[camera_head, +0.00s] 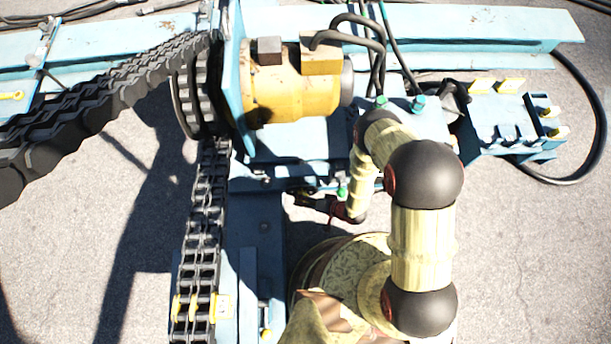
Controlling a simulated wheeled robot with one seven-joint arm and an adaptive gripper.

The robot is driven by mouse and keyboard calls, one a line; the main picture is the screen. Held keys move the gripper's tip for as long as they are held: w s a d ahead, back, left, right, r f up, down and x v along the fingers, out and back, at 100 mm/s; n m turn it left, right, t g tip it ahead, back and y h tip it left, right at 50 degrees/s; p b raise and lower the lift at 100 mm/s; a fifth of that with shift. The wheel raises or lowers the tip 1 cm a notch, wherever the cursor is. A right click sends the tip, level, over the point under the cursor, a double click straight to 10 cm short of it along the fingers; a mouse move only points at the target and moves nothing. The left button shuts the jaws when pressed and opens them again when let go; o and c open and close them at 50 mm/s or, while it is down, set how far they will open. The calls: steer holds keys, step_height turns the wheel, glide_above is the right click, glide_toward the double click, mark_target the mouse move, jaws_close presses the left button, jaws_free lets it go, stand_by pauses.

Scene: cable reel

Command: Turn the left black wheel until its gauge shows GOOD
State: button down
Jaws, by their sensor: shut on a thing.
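My gripper (305,200) is at the end of my pale yellow arm, low in front of the blue frame below the yellow motor. It points left and is shut on a small dark part at its tips. I cannot make out whether this part is the left black wheel. No gauge face or GOOD mark can be read in this view. My wrist and the shadow around it hide much of this area.
A yellow motor (292,86) sits on the blue frame above my gripper. A heavy black chain (95,92) runs over a sprocket at the left, and another chain (206,215) hangs down. Black cables (598,125) loop at the right. Bare pavement (530,240) lies at the right.

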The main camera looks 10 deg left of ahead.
steer(key=shift+w, duration=0.1)
steer(key=c, duration=1.1)
jaws_free()
steer(key=v, duration=1.2)
stand_by(0.4)
